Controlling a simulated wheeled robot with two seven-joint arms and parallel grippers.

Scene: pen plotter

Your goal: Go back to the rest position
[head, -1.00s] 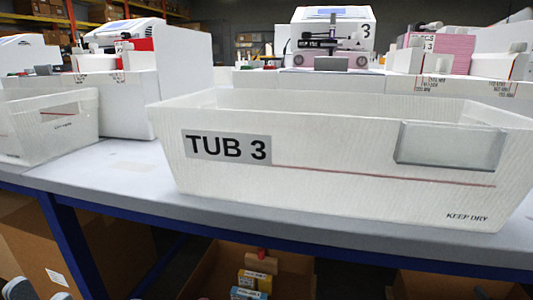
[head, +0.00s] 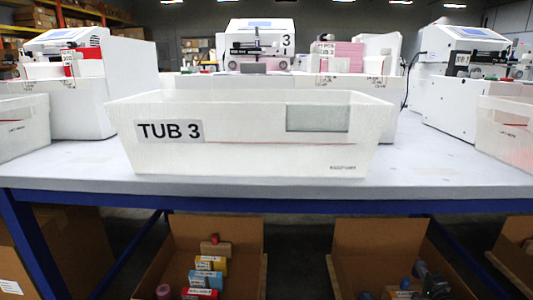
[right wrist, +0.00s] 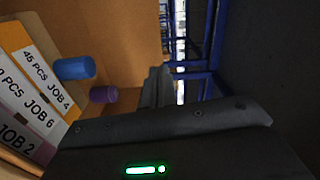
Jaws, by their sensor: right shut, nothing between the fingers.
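My right gripper (head: 430,282) shows small and dark at the bottom of the head view, over the right cardboard box. In the right wrist view its grey fingers (right wrist: 157,88) are shut with nothing between them, close to a cardboard wall. My left gripper is not in the head view. The white bin marked TUB 3 (head: 250,158) stands on the table, apart from my right gripper.
The white table (head: 75,170) has a blue frame. Plotters stand along its back. Below are open cardboard boxes (head: 345,235) with cards and coloured cylinders. The right wrist view shows job cards (right wrist: 40,85), a blue cylinder (right wrist: 75,68) and a purple one (right wrist: 104,94).

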